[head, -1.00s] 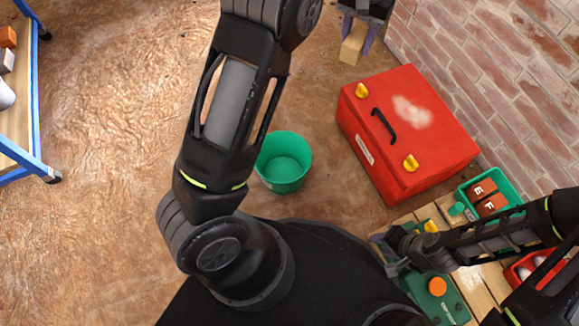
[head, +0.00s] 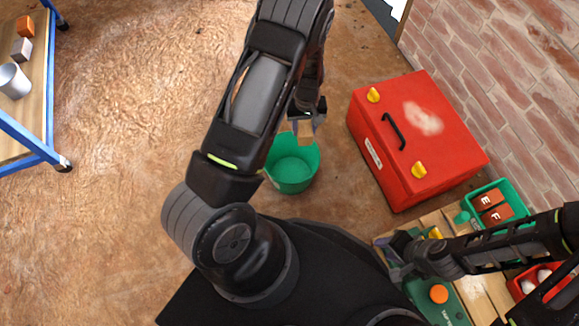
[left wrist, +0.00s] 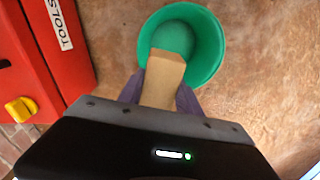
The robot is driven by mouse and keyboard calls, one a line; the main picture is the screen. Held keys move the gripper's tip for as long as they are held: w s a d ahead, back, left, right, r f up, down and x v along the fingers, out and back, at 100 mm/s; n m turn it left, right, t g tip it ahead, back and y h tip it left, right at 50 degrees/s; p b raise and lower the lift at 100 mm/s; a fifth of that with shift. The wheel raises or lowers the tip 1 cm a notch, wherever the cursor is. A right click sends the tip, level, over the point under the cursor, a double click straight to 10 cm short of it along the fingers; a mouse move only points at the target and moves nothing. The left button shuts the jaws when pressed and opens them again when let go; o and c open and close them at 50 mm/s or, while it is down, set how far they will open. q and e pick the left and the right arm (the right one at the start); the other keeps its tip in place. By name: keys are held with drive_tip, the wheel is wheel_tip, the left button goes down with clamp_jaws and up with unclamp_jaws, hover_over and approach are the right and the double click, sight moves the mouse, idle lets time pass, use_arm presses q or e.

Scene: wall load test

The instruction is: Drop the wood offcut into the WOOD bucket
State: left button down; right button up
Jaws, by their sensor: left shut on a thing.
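The wood offcut (head: 305,131), a pale tan block, is held between the fingers of my left gripper (head: 304,123). It also shows in the left wrist view (left wrist: 163,78), between the two purple-grey fingers (left wrist: 160,90). The green bucket (head: 292,178) stands on the floor, and the offcut overlaps its far rim in the head view. In the left wrist view the offcut's end covers part of the bucket (left wrist: 208,52). No lettering is readable on the bucket. My right gripper (head: 392,252) is at the workbench's left edge; its fingers are too unclear to read.
A red TOOLS chest (head: 420,135) stands right of the bucket, near the brick wall (head: 500,80). A workbench (head: 475,290) at lower right carries a green bin (head: 512,190) and a red bin (head: 525,290). A blue-framed table (head: 40,145) is at left. The floor between is clear.

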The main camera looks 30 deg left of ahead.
use_arm(q)
drive_tip(key=s+a+f+n, duration=0.2)
drive_tip(key=s+f, duration=0.2)
drive_tip(key=s, duration=0.2)
drive_tip(key=shift+s+a+f, duration=0.15)
drive_tip(key=shift+a+f, duration=0.05)
drive_tip(key=shift+a, duration=0.1)
wheel_tip(320, 180, down, 6)
drive_tip(key=b, duration=0.5)
drive_tip(key=c, duration=0.7)
unclamp_jaws()
drive_tip(key=shift+c, duration=0.2)
